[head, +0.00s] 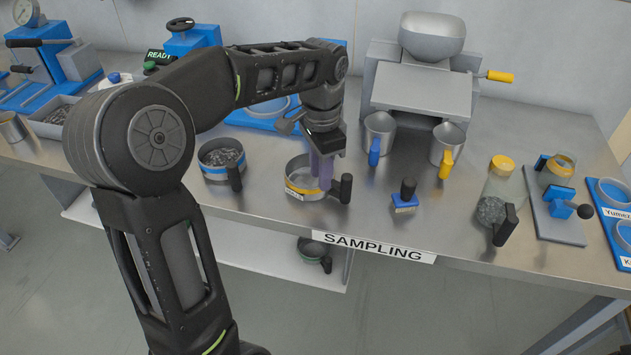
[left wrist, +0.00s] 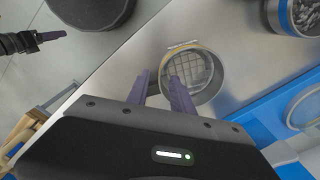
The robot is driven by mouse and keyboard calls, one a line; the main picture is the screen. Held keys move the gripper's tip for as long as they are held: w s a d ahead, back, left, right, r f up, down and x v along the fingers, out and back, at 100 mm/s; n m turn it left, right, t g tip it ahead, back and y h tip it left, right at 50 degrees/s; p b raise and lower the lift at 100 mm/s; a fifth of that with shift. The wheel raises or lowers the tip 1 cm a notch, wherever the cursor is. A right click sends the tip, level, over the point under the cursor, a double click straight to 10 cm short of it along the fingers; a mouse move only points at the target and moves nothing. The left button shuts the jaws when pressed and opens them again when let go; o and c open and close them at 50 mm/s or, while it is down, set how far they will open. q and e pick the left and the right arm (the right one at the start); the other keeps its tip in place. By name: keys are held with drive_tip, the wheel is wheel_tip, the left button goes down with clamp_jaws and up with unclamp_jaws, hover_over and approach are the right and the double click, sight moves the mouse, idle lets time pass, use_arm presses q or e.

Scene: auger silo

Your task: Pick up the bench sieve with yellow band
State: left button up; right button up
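The bench sieve with yellow band (head: 301,189) stands on the steel bench near its front edge, its black handle (head: 346,188) to the right. The sieve also shows in the left wrist view (left wrist: 210,92), with a mesh floor and a pale tag on its rim. My left gripper (head: 321,178) points down at the sieve, its purple fingers apart. In the left wrist view, the fingers (left wrist: 160,80) appear to straddle the near rim, one inside and one outside; contact is unclear. A dark shape at that view's upper left may be my right gripper (left wrist: 50,36).
A blue-banded sieve (head: 222,160) with dark material stands to the left. A small blue brush (head: 405,198) lies to the right. Two metal jugs stand behind, below a grey splitter (head: 425,85). A yellow-lidded jar (head: 497,195) stands farther right. A green-banded sieve (head: 314,250) sits on the shelf below.

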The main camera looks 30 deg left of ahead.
use_arm(q)
wheel_tip(320, 180, down, 4)
drive_tip(key=shift+w+f, duration=0.1)
drive_tip(key=shift+f, duration=0.1)
idle(0.5)
clamp_jaws()
drive_tip(key=shift+d, duration=0.1)
idle(1.2)
